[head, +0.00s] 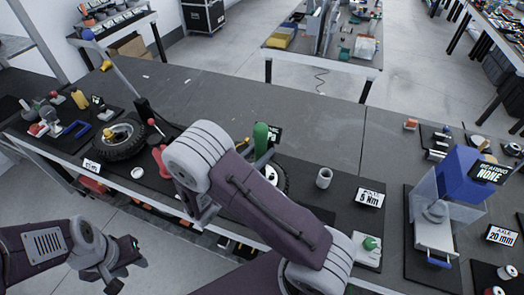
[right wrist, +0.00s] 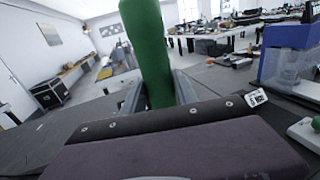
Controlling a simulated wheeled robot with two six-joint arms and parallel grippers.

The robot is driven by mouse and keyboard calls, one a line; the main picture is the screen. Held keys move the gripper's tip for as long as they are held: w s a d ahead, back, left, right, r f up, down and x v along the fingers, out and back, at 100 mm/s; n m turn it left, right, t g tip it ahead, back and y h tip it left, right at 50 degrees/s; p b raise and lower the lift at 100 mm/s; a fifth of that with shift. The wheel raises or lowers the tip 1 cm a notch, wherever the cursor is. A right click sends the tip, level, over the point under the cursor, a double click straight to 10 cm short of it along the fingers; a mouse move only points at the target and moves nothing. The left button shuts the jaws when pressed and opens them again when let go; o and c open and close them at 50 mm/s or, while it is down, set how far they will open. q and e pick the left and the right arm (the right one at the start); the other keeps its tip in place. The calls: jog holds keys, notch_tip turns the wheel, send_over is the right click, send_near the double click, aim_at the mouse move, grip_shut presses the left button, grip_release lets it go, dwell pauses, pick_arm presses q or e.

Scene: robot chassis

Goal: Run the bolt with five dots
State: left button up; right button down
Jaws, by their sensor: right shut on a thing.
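A green tool with a thick rounded handle (head: 261,137) stands upright over the bench, mostly behind my right arm. In the right wrist view my right gripper (right wrist: 158,95) is shut on this green tool (right wrist: 147,40). Part of a round wheel-like piece (head: 283,178) shows beside my right arm, below the tool. The tool's lower end is hidden, and I cannot make out any bolt or dots. A sign reading 5 Nm (head: 369,198) stands to the right. My left gripper (head: 127,262) is empty, off the bench's front edge; its jaw opening is unclear.
A tyre (head: 121,139) and a red tool (head: 160,160) lie left of my right arm. A grey cup (head: 324,178) stands to its right. A blue-and-clear press (head: 455,190) stands further right. The bench's back middle (head: 310,125) is clear.

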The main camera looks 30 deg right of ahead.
notch_tip(320, 180, down, 5)
jog(key=b, duration=0.4)
jog(key=shift+f, duration=0.15)
jog(key=shift+w+f, duration=0.15)
jog(key=shift+f+b, duration=0.3)
jog(key=shift+f, duration=0.05)
dwell(0.9)
notch_tip(320, 180, up, 6)
jog(key=p, duration=0.5)
jog(key=shift+f, duration=0.15)
